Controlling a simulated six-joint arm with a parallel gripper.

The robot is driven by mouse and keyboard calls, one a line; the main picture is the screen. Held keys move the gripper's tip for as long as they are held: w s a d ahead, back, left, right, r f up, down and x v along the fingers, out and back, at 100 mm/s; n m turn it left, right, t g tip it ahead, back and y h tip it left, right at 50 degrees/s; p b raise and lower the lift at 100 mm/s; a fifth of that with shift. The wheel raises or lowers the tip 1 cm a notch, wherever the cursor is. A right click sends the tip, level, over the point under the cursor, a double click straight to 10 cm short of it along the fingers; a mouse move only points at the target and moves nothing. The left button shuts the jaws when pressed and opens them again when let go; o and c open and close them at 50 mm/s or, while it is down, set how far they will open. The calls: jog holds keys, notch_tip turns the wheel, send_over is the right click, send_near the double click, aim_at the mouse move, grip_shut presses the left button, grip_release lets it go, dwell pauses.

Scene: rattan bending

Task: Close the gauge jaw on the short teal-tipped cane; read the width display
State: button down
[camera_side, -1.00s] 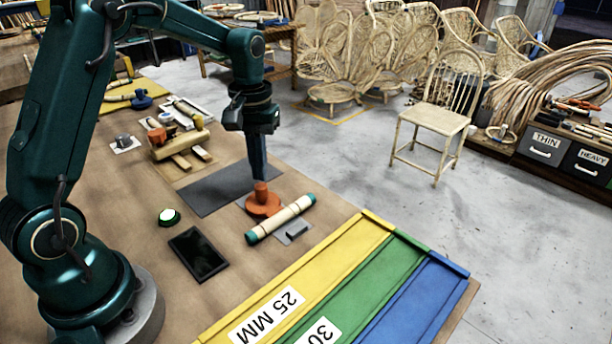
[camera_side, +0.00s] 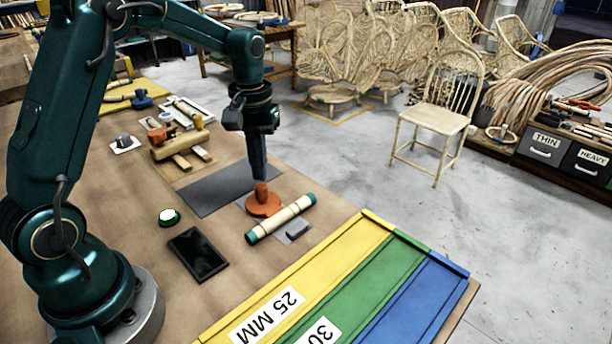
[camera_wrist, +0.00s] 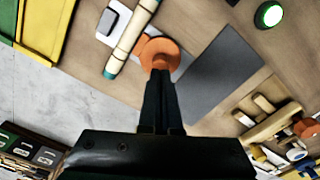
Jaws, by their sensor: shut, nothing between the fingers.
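The short teal-tipped cane (camera_side: 280,219) lies on the grey gauge plate (camera_side: 297,230), beside the orange gauge jaw (camera_side: 263,204). It also shows in the wrist view (camera_wrist: 130,40), running diagonally next to the orange jaw (camera_wrist: 160,54). My gripper (camera_side: 260,180) is shut, with its fingertips down at the orange jaw's upright knob. In the wrist view my gripper (camera_wrist: 159,74) reaches the jaw's near edge and hides part of it. The jaw appears close to or touching the cane; I cannot tell which. The dark display (camera_side: 198,254) lies on the table and shows no readable figure.
A green button (camera_side: 169,217) sits left of the jaw. A dark grey mat (camera_side: 215,190) lies behind it. Yellow (camera_side: 335,255), green (camera_side: 365,272) and blue (camera_side: 415,300) bins stand along the front right edge. A wooden bending jig (camera_side: 178,148) stands at the back left.

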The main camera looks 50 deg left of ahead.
aim_at(271, 209)
jog(key=shift+f, duration=0.8)
dwell(0.6)
jog(key=shift+a, duration=0.15)
dwell(0.4)
jog(key=shift+d+f, duration=0.15)
jog(key=shift+d, duration=0.2)
dwell(0.5)
jog(key=shift+d+r, duration=0.2)
jog(key=shift+d, duration=0.4)
dwell(0.9)
jog(key=shift+d+f, duration=0.15)
jog(key=shift+d, duration=0.4)
dwell(0.8)
notch_tip(271, 209, up, 7)
dwell(1.2)
